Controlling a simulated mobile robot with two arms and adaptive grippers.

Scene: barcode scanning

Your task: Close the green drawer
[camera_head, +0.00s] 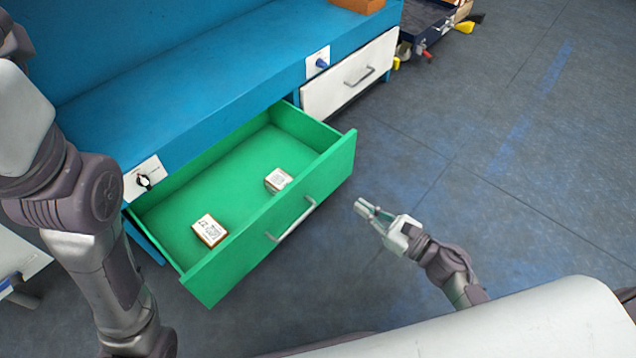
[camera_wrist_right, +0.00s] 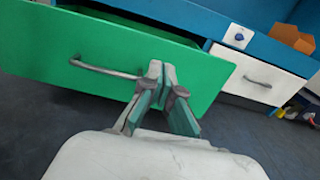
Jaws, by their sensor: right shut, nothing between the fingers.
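The green drawer (camera_head: 335,165) stands pulled out of the blue workbench in the head view. It holds two small white boxes with printed labels, one (camera_head: 209,230) near its left front and one (camera_head: 278,180) near the middle. A grey bar handle (camera_head: 292,221) is on its front. My right gripper (camera_head: 366,208) is shut and empty, in front of the drawer and to the right of the handle. The right wrist view shows its closed fingers (camera_wrist_right: 162,75) before the green front (camera_wrist_right: 45,45), beside the handle's right end (camera_wrist_right: 105,70). My left arm shows at the left, but its gripper is out of view.
The blue workbench (camera_head: 190,90) stands behind the drawer. A closed white drawer (camera_head: 340,85) is to the right. A cart (camera_head: 425,25) with yellow and red parts stands at the far top. The grey floor (camera_head: 500,170) on the right is clear.

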